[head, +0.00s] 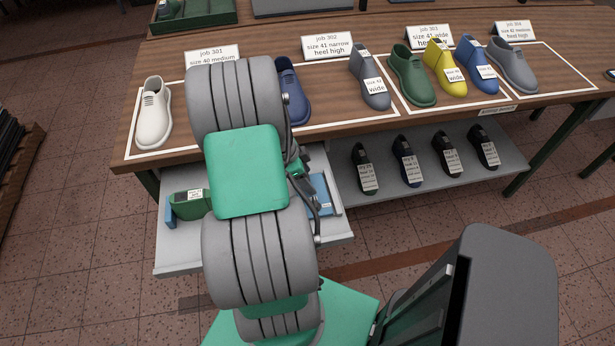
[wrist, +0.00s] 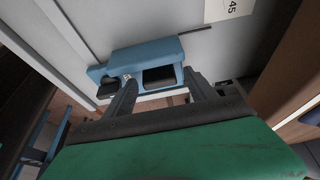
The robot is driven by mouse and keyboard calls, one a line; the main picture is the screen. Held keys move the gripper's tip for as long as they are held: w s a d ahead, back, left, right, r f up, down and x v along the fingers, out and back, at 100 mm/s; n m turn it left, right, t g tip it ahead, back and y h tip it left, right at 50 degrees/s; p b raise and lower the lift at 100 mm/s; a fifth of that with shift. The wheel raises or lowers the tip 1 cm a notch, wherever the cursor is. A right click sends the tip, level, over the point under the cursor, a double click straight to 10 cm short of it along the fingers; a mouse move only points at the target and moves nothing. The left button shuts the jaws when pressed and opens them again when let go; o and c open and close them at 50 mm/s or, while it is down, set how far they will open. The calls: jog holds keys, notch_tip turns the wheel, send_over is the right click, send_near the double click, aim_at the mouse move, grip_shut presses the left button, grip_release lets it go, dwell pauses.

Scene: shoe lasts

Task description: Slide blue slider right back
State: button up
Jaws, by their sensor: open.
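The blue slider (wrist: 150,52) shows in the wrist view as a blue block with dark recesses, on a light grey surface. A thin dark line runs from beside it up to the right. My gripper (wrist: 160,80) is open, its two dark fingers pointing at the block's near side. I cannot tell whether they touch it. In the head view, blue parts show at the left (head: 170,211) and right (head: 321,190) of the pulled-out grey drawer (head: 185,258); I cannot tell which is the slider. My arm hides the drawer's middle and my gripper there.
A green last (head: 190,206) with a label lies in the drawer. The wooden table (head: 330,132) above carries several lasts and job cards. A grey lower shelf (head: 400,185) holds several dark lasts. A label reading 45 (wrist: 231,8) sits on the grey surface.

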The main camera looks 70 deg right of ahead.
jog(key=v, duration=0.7)
jog(key=shift+r+b, duration=0.2)
jog(key=shift+b, duration=0.15)
